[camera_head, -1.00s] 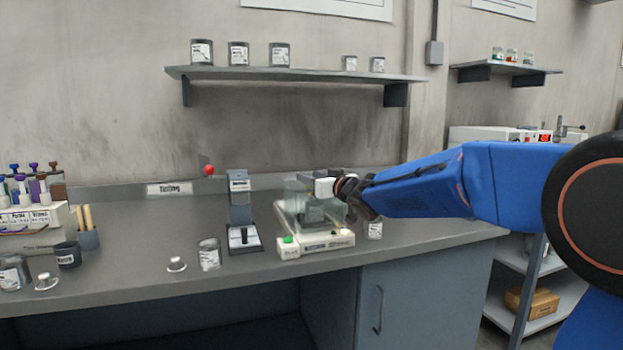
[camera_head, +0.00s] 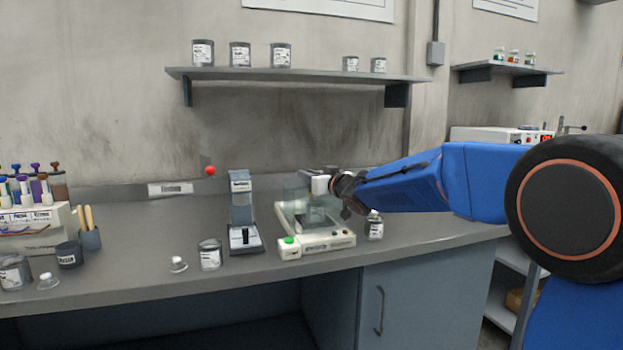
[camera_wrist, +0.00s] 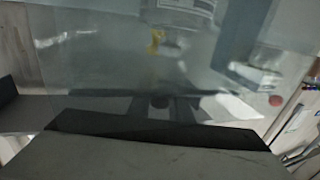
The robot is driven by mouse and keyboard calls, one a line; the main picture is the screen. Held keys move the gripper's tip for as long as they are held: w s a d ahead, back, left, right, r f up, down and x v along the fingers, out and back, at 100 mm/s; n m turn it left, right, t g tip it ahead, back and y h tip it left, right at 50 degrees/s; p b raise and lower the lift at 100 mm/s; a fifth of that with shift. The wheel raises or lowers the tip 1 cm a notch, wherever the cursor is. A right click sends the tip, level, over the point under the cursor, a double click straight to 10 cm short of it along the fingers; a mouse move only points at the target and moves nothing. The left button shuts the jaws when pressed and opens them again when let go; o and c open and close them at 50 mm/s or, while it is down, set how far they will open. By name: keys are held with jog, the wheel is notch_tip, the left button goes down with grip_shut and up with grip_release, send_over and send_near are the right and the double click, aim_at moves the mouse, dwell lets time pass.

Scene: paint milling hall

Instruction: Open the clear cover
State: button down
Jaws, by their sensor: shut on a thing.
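The clear cover (camera_head: 296,190) is a see-through box on the cream bench device (camera_head: 318,243), which has a green button at its front left. In the head view the cover looks raised and tilted at the back of the device. My gripper (camera_head: 322,186) is at the cover's upper right, shut on it. In the wrist view the clear cover (camera_wrist: 110,60) fills most of the picture as a hazy pane beyond the dark gripper edge (camera_wrist: 160,130). The exact contact between fingers and cover is hidden.
A shelf (camera_head: 300,75) hangs above.

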jog(key=shift+w+a, duration=0.1)
jog(key=shift+w, duration=0.25)
jog(key=c, duration=1.6)
grip_release()
jog(key=v, duration=1.7)
jog(key=shift+s+f, duration=0.1)
jog(key=shift+s, duration=0.1)
